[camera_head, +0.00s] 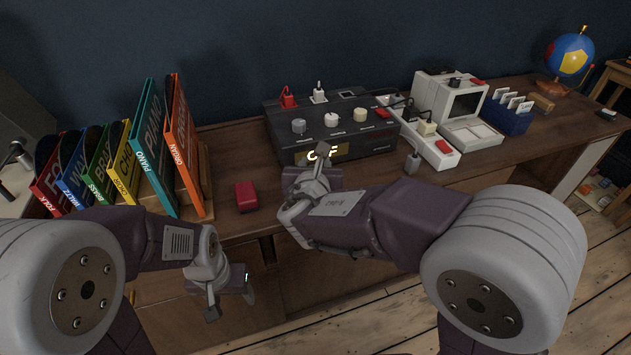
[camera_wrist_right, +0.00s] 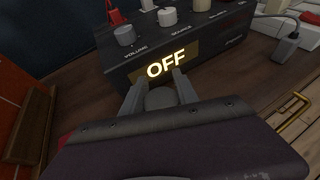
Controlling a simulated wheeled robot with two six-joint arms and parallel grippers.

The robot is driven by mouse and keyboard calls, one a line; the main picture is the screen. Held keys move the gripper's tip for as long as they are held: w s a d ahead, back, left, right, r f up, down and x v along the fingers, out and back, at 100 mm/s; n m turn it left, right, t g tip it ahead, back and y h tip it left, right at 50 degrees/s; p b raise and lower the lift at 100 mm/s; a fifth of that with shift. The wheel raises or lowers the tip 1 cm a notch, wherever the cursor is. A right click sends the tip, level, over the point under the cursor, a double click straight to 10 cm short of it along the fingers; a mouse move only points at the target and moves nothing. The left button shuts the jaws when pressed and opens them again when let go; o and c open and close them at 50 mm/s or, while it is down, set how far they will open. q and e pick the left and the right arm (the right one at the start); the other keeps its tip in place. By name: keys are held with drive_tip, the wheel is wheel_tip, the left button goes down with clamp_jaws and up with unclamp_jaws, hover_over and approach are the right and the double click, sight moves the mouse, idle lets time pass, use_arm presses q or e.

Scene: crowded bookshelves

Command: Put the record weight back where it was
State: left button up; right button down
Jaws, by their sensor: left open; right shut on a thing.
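My right gripper (camera_head: 312,174) is just in front of the black control box (camera_head: 330,112), which has knobs and a lit "OFF" display. In the right wrist view its two fingers (camera_wrist_right: 159,92) stand apart, shut on a grey rounded thing (camera_wrist_right: 160,98). I take this as the record weight; its lower part is hidden by the gripper. I cannot tell whether it touches the desk. My left gripper (camera_head: 230,298) is open and empty, low in front of the desk's front edge.
Upright record sleeves (camera_head: 165,150) lean in a wooden rack at the left. A small red box (camera_head: 246,196) lies on the desk between rack and control box. A power strip (camera_head: 430,145), white computer (camera_head: 460,105), blue card holder (camera_head: 508,115) and globe (camera_head: 570,55) stand to the right.

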wheel_tip(320, 180, down, 4)
drive_tip(key=b, duration=0.3)
drive_tip(key=shift+f, duration=0.15)
drive_tip(key=shift+r, duration=0.2)
drive_tip(key=shift+f, duration=0.2)
drive_tip(key=c, duration=0.9)
unclamp_jaws()
drive_tip(key=shift+c, duration=0.2)
drive_tip(key=shift+r, duration=0.1)
drive_tip(key=shift+r+p, duration=0.25)
drive_tip(key=shift+p, duration=0.1)
drive_tip(key=p+v, duration=0.4)
drive_tip(key=v, duration=0.8)
drive_tip(key=shift+p, duration=0.3)
